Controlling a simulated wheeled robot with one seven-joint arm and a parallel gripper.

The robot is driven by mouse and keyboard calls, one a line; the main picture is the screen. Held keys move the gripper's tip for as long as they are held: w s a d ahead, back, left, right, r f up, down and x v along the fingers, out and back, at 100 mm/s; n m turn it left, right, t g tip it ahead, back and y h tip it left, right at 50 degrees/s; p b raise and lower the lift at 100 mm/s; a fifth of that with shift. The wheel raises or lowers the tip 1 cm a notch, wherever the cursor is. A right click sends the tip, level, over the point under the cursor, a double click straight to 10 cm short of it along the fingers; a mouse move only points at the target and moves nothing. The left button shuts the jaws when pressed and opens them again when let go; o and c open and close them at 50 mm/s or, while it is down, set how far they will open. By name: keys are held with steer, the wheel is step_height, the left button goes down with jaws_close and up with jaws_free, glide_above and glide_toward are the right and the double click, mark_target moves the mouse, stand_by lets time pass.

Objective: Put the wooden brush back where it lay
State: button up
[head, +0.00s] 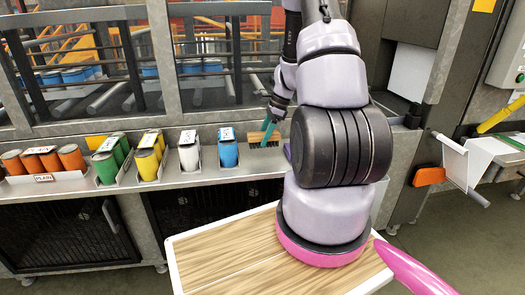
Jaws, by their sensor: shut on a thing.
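The wooden brush (256,138) is at the right end of the row of cans, with a light brown back and dark bristles pointing down. It is at or just above the metal ledge (213,184); I cannot tell whether the bristles touch. My gripper (267,133) reaches down from behind my arm and is shut on the brush. A narrow teal part shows at the grip, and my arm hides some of the ledge to the right.
Cans stand in holders left of the brush: orange (70,157), green (105,166), yellow (147,164), white (189,155) and blue (228,153). A window frame rises behind the ledge. A small purple thing (287,152) shows right of the brush, partly behind my arm.

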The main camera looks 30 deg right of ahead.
mark_target(264, 158)
steer(key=shift+f, duration=2.65)
steer(key=o, duration=1.3)
steer(key=shift+f, duration=0.15)
